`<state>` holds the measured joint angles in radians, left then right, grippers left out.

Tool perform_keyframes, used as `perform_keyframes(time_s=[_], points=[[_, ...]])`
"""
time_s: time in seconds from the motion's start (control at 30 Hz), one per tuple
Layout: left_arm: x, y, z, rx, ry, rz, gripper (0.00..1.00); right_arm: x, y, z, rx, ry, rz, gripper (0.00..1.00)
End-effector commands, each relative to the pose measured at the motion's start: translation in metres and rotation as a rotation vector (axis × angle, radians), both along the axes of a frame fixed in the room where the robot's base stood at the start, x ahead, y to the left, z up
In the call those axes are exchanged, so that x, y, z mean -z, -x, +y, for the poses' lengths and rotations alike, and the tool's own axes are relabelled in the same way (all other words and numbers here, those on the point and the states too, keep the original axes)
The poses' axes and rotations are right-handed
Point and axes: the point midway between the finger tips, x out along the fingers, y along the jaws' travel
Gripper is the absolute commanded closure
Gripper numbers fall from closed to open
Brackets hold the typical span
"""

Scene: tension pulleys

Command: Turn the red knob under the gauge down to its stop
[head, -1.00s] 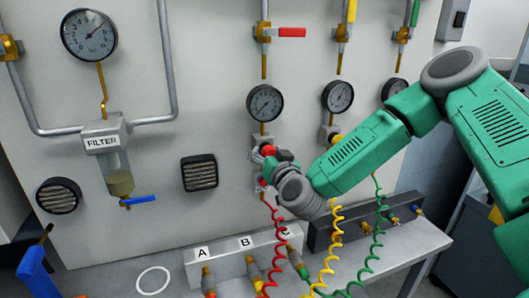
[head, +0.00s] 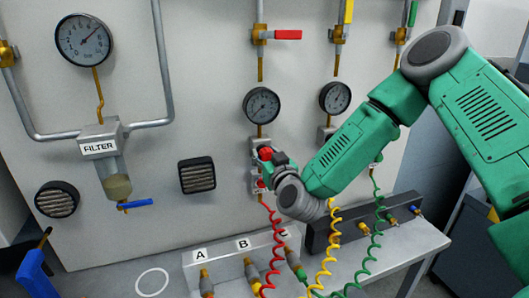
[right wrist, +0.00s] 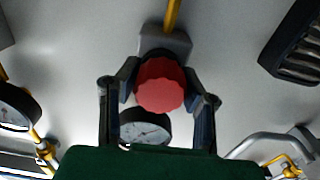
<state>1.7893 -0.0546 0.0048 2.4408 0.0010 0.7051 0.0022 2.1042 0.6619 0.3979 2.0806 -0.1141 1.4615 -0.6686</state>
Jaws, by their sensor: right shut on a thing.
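The red knob (head: 264,153) sits on a grey regulator block under the round gauge (head: 262,105) of the red-hose line. My right gripper (head: 269,158) is at this knob, coming from the lower right. In the right wrist view, the scalloped red knob (right wrist: 160,84) lies between the two dark fingers of my right gripper (right wrist: 161,86), which is shut on it. A gauge (right wrist: 146,128) shows partly behind the green wrist there. The knob's turn angle cannot be told. My left gripper is not in view.
A red valve handle (head: 288,34) is above the gauge. A red coiled hose (head: 275,228) hangs just below the knob, with a yellow hose (head: 332,235) close to my wrist. A labelled socket block (head: 222,262) stands below on the bench. A vent (head: 197,175) is left.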

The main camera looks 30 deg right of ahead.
Motion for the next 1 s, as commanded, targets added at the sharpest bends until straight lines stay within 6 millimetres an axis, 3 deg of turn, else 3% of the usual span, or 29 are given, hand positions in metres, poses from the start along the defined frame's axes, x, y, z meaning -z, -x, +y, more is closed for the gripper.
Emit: perform_keyframes(time_s=[0.4,1.0], points=[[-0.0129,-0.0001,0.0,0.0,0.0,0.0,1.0,0.0028,0.0017,0.0027,-0.007,0.387,0.103,0.95],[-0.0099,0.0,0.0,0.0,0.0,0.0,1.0,0.006,0.0027,0.003,-0.008,0.829,0.216,0.95]])
